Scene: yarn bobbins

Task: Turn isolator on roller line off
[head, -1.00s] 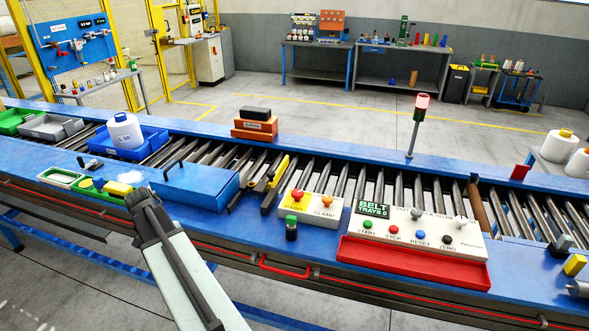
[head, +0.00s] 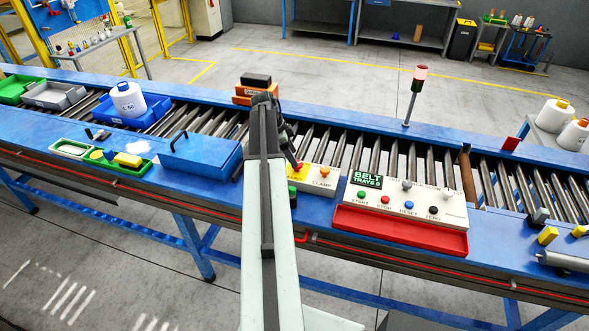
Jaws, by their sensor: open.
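The roller line (head: 340,150) runs across the blue bench. A small white box (head: 318,188) marked CLAMP stands on its near edge, with an orange knob (head: 325,171) on top. At the box's left end is a yellow control (head: 305,172) with red on it, partly covered by my gripper; it looks like the isolator, but its setting cannot be read. My gripper (head: 296,163) is dark, points down over that left end and is open with nothing seen in it. My arm hides part of it, and I cannot tell whether it touches the control.
Right of the box is a white panel (head: 453,213) with several buttons and a BELT TRAYS sign, above a red tray (head: 400,230). A signal lamp post (head: 410,105) stands behind. A blue lidded box (head: 200,160) is to the left, and an orange block (head: 242,99) behind my arm.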

